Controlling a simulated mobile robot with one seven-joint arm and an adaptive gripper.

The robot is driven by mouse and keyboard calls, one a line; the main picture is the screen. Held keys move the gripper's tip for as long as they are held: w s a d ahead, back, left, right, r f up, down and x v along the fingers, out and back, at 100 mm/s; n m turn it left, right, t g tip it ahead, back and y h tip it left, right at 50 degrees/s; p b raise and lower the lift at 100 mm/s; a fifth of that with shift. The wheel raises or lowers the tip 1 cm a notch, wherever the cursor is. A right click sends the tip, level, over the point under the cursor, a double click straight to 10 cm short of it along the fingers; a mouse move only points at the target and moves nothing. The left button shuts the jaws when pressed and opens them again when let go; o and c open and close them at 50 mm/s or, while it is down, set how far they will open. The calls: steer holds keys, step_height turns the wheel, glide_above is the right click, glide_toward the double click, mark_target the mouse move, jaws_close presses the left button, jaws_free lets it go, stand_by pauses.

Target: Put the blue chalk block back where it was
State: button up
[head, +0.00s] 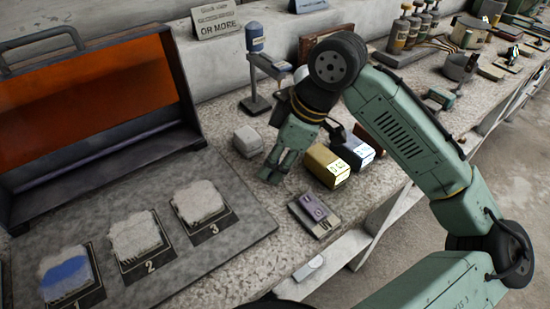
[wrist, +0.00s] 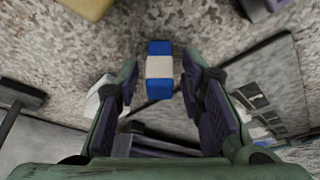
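The blue chalk block (wrist: 159,84) has a white band around its middle. In the wrist view it lies between the two fingertips of my gripper (wrist: 160,72), with a narrow gap showing on each side. My gripper is open around it. In the head view my gripper (head: 279,165) points down, low over the stone counter, just left of a yellow block; the blue block is hidden there. A grey board (head: 217,257) at left carries three pale, rough patches numbered 1, 2 and 3. Patch 1 (head: 66,272) is partly blue; patch 2 (head: 135,238) and patch 3 (head: 198,203) are whitish.
A whitish block (head: 248,140) stands left of my gripper, a stand with a blue top (head: 256,45) behind. The yellow block (head: 326,165) and a dark block with a white label (head: 353,150) are close on the right. A purple-grey item (head: 315,214) lies in front.

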steer(key=b+v, duration=0.1)
steer(key=v, duration=1.1)
steer(key=shift+r, duration=0.2)
steer(key=shift+s+f, duration=0.1)
